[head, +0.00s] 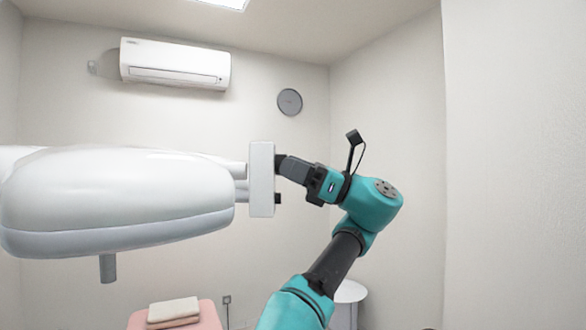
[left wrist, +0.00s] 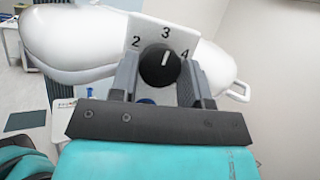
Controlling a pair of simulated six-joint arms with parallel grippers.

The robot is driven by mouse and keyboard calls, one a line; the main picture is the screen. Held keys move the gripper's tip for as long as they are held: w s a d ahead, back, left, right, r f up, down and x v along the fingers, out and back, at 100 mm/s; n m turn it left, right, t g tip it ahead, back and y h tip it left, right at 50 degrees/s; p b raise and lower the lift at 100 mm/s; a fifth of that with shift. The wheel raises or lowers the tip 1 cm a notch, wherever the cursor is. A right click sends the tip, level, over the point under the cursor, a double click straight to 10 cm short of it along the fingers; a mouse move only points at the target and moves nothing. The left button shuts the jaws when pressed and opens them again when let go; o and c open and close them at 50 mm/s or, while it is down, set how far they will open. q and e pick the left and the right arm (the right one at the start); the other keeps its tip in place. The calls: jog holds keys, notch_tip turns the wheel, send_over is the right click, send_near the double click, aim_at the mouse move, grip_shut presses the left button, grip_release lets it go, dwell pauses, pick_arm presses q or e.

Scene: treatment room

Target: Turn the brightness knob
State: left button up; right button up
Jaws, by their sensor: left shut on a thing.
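The brightness knob (left wrist: 159,67) is round and black, on a white panel with the numbers 2, 3 and 4 visible around it. Its white pointer line points roughly at 3. In the left wrist view, my left gripper (left wrist: 161,78) has one grey finger on each side of the knob and is shut on it. In the head view, my left gripper (head: 284,168) reaches the right face of the white control box (head: 261,180), and its fingers mostly hide the knob there. My right gripper is not in view.
The white rounded lamp head (head: 115,200) extends left from the control box. A small black part (head: 277,198) sticks out low on the box, below my gripper. A pink seat (head: 205,316) with folded towels (head: 173,308) and a white round table (head: 349,292) stand below.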

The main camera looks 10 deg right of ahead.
pick_arm(q)
jog(key=o, duration=0.9)
jog(key=shift+d+f, duration=0.1)
